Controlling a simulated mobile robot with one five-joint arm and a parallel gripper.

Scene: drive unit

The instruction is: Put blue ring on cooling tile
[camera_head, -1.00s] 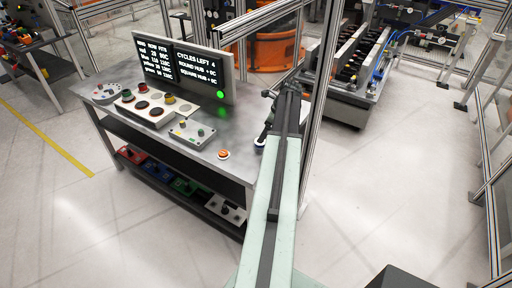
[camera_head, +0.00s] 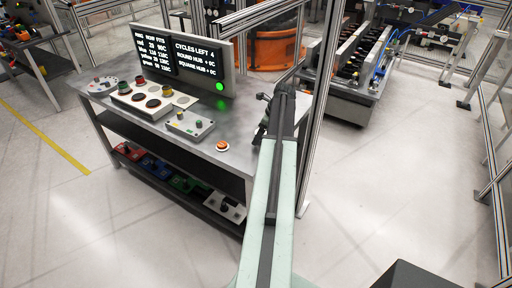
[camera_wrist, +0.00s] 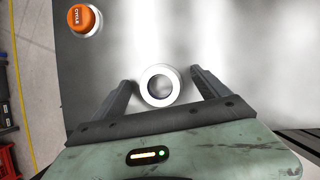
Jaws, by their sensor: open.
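My gripper (camera_wrist: 161,78) is open in the wrist view. Its two dark fingers stand to the left and right of a round white piece (camera_wrist: 148,98) with a grey-blue centre on the grey bench top. The piece looks apart from both fingers; I cannot tell whether it is the cooling tile or a ring. In the head view my gripper (camera_head: 263,115) is over the right end of the bench, and my arm hides this piece. I cannot make out a blue ring in the head view.
An orange CYCLE button (camera_wrist: 83,19) sits at the upper left of the wrist view, and on the bench (camera_head: 221,146) in the head view. A grey control box (camera_head: 190,124), a ring tray (camera_head: 146,104) and a screen (camera_head: 186,62) stand further left. A metal post (camera_head: 318,110) rises close right of my arm.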

